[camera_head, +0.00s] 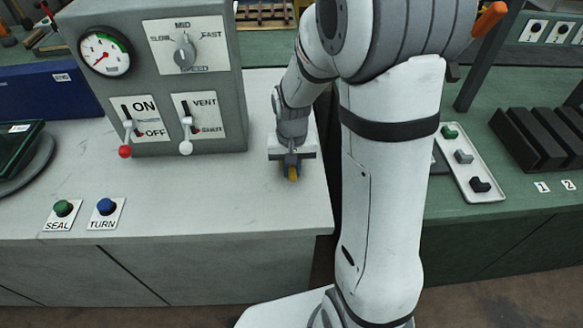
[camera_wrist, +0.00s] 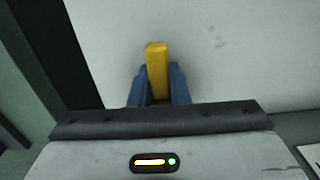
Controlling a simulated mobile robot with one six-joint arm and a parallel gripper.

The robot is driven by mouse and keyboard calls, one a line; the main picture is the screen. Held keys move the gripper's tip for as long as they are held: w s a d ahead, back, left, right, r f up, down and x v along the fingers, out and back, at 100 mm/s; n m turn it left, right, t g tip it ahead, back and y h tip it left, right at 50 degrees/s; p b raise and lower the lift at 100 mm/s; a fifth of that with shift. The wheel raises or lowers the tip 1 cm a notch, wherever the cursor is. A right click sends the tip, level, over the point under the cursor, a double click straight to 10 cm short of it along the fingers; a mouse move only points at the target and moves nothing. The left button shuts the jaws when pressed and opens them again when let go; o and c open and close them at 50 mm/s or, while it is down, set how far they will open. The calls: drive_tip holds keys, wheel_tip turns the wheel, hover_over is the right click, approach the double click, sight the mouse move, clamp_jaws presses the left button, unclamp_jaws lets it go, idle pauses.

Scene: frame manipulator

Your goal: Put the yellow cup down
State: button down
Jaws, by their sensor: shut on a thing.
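My gripper (camera_head: 292,170) is over the right part of the light worktop (camera_head: 240,205), near its right edge. In the wrist view my gripper (camera_wrist: 158,90) has its blue fingers closed on both sides of a yellow piece, which I take to be the yellow cup (camera_wrist: 156,60). In the head view only a small part of the yellow cup (camera_head: 293,173) shows below the gripper. Most of it is hidden by the gripper. I cannot tell whether its underside touches the worktop.
A grey control box (camera_head: 158,80) with a gauge, a dial and levers stands left of my gripper. Green and blue buttons (camera_head: 107,207) sit at the front left. A dark gap separates the worktop from a green bench (camera_head: 470,225) holding a white tray (camera_head: 487,193). Bare worktop lies left of my gripper.

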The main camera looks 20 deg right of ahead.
drive_tip(key=shift+f, duration=0.2)
drive_tip(key=shift+f, duration=0.25)
drive_tip(key=c, duration=1.4)
unclamp_jaws()
drive_tip(key=shift+r, duration=0.1)
drive_tip(key=shift+o, duration=0.2)
